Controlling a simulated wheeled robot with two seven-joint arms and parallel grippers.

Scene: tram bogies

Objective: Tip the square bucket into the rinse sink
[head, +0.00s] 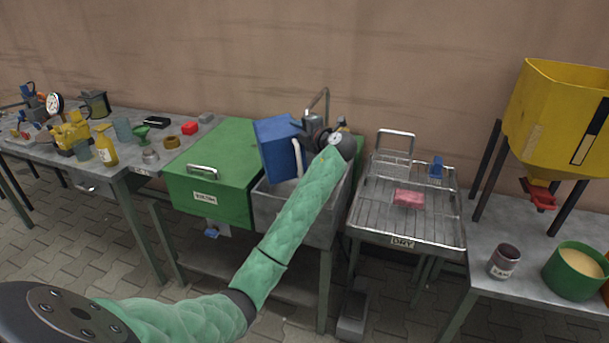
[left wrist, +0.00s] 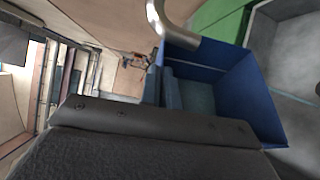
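The blue square bucket (head: 275,146) is tilted in the head view, above the left part of the grey rinse sink (head: 268,203) and close to the green cover. My left gripper (head: 310,128) is at the bucket's upper right side and appears shut on it; the fingertips are largely hidden. In the left wrist view the bucket (left wrist: 236,88) shows its open inside, with a grey-green patch at the bottom that I cannot identify. A pale curved handle (head: 297,158) shows beside the bucket. My right gripper is in neither view.
A green cover (head: 228,165) with a metal handle adjoins the sink on the left. The metal tap (head: 320,98) rises behind the sink. A wire drying rack (head: 425,215) with a pink sponge (head: 409,197) stands to the right. A cluttered table is at far left.

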